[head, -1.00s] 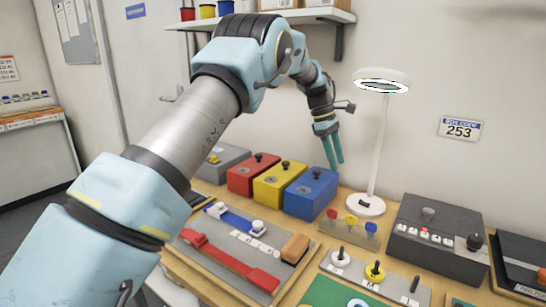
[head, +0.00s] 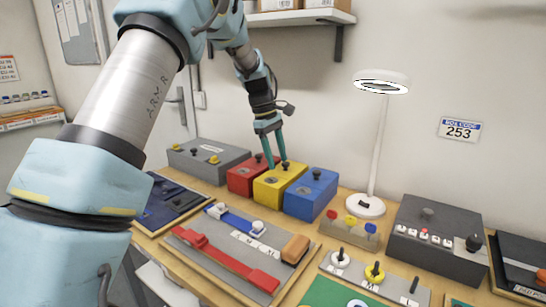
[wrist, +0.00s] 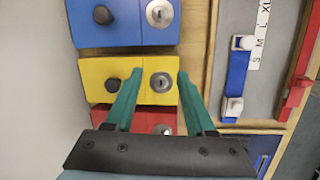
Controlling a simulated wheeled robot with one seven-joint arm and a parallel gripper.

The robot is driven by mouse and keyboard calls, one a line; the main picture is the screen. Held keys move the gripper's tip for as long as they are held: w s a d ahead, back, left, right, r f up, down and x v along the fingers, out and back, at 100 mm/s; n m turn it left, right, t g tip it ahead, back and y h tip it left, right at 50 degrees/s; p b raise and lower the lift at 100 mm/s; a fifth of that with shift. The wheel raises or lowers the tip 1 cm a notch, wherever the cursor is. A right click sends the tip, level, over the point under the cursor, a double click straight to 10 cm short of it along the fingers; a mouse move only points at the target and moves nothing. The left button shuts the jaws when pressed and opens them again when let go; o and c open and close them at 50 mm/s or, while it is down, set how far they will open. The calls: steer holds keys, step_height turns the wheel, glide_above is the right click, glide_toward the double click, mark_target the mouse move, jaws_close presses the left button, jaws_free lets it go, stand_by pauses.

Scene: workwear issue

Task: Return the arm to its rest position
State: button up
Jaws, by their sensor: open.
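My gripper (head: 276,163) hangs with its teal fingers pointing down above the red box (head: 243,177) and the yellow box (head: 279,186). In the wrist view its two fingers (wrist: 153,82) are spread apart with nothing between them, over the yellow box (wrist: 130,82) with its black knob and keyhole. My arm reaches in from the left of the head view and bends down to the gripper. Whether a fingertip touches a box cannot be told.
A blue box (head: 311,195) stands right of the yellow one, and a grey box (head: 208,160) left of the red one. A white ring lamp (head: 378,150) rises behind. A slider board (head: 235,250) lies in front. A wall shelf (head: 300,17) is above.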

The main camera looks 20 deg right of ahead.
steer(key=shift+a, duration=0.55)
steer(key=shift+w, duration=0.1)
steer(key=s+a+m+t+y, duration=0.1)
steer(key=s+a+m+t, duration=0.15)
steer(key=a, duration=1.85)
steer(key=s+a+f+m+y, duration=0.1)
steer(key=s+a+f+m, duration=0.2)
steer(key=s+a, duration=1)
steer(key=a, duration=0.2)
steer(key=shift+s+a+m, duration=0.3)
steer(key=shift+s+m, duration=0.05)
steer(key=shift+s, duration=0.05)
steer(key=shift+f+t, duration=0.1)
steer(key=shift+t, duration=0.15)
